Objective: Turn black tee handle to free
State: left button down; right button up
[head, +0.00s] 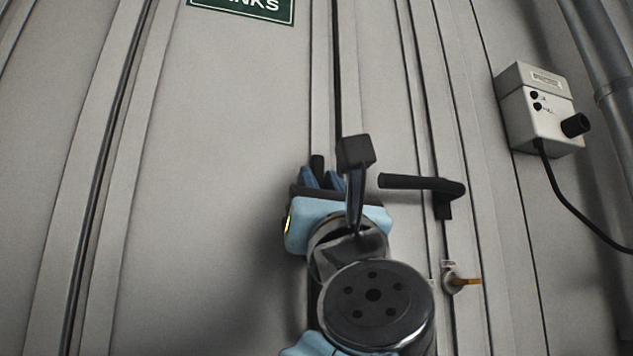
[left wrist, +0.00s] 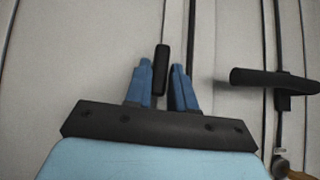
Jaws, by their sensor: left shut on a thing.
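The black tee handle shows as a short upright black bar on the pale door, in the head view (head: 316,163) and in the left wrist view (left wrist: 161,66). My left gripper (head: 321,178), light blue with dark blue fingers, reaches up to it from below. In the left wrist view the fingers (left wrist: 160,88) stand one on each side of the bar, shut on it. The bar's upper end sticks out past the fingertips. Its lower part and its mount are hidden by the gripper. My right gripper is not in view.
A black horizontal lever (head: 424,184) sticks out close to the right of my left gripper. Below it is a small fitting with an orange tab (head: 464,281). A grey box (head: 540,110) with a cable is at upper right. The door surface on the left is clear.

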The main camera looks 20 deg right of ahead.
pick_arm(q)
jog(key=shift+n+y, duration=0.8)
jog(key=shift+y, duration=0.1)
jog(key=shift+r, duration=0.1)
jog(key=c, duration=1)
grip_release()
jog(key=shift+c, duration=0.2)
jog(key=b+v, duration=0.8)
jog(key=v, duration=0.5)
jog(key=shift+s+f, duration=0.3)
